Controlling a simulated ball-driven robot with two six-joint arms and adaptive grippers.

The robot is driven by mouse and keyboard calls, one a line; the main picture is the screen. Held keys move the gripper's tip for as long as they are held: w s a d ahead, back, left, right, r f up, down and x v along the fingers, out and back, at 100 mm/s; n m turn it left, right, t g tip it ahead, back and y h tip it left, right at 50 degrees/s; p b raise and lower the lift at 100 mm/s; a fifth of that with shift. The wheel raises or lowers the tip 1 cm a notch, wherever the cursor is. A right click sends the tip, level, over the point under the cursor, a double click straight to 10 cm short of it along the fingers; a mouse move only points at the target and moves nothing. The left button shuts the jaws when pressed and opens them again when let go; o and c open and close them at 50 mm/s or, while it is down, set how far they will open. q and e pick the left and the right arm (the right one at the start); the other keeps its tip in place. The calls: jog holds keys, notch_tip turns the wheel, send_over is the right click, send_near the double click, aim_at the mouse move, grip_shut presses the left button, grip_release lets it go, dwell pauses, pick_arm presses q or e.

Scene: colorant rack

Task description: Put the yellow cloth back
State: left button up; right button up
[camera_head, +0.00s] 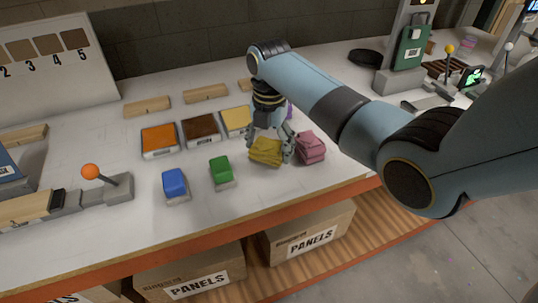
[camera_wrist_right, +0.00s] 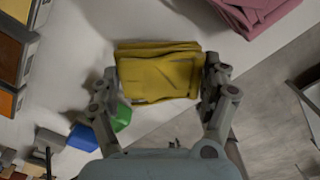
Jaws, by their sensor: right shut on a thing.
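The folded yellow cloth (camera_head: 266,151) is at the front of the table in the head view, just left of a pink cloth (camera_head: 310,147). My right gripper (camera_head: 268,142) reaches down over it from above. In the right wrist view the yellow cloth (camera_wrist_right: 158,72) sits between the two fingers of the gripper (camera_wrist_right: 160,88), which are shut on its sides. I cannot tell whether the cloth touches the table. My left gripper is not in view.
A green block (camera_head: 221,170) and a blue block (camera_head: 175,184) stand to the left. Behind are orange (camera_head: 159,139), brown (camera_head: 201,129) and yellow (camera_head: 237,120) colour trays. A purple item is partly hidden behind my gripper. Bare table lies in front.

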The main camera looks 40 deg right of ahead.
aim_at(269, 156)
notch_tip(269, 156, down, 3)
jog(key=shift+s+r, duration=0.1)
jog(key=shift+r, duration=0.05)
jog(key=shift+f, duration=0.45)
jog(key=o, duration=1)
jog(key=shift+c, duration=0.2)
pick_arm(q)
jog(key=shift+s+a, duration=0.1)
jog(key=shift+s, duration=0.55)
pick_arm(e)
notch_tip(269, 156, up, 12)
jog(key=shift+r, duration=0.15)
